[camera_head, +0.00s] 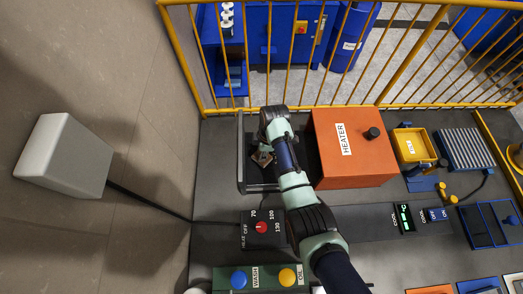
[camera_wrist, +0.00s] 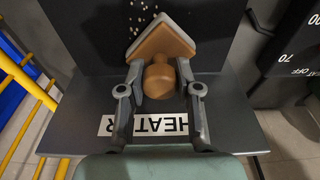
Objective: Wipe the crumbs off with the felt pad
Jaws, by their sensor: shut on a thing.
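The felt pad (camera_wrist: 160,45) is a brown block with a grey edge and a round brown knob. In the wrist view my gripper (camera_wrist: 160,78) is shut on that knob, one finger on each side. Pale crumbs (camera_wrist: 138,18) lie scattered on a dark surface (camera_wrist: 90,40) just beyond the pad's far corner. I cannot tell whether the pad touches that surface. In the head view my gripper (camera_head: 262,156) is low inside a grey-framed bay left of the orange heater box (camera_head: 330,165); the arm hides most of the pad and the crumbs.
A plate with an upside-down HEATER label (camera_wrist: 110,125) borders the dark surface. A black dial box (camera_head: 262,228) and a green panel with wash and oil buttons (camera_head: 225,275) stand in front. A yellow railing (camera_head: 330,106) runs behind, and a yellow bin (camera_head: 405,140) stands right of the heater.

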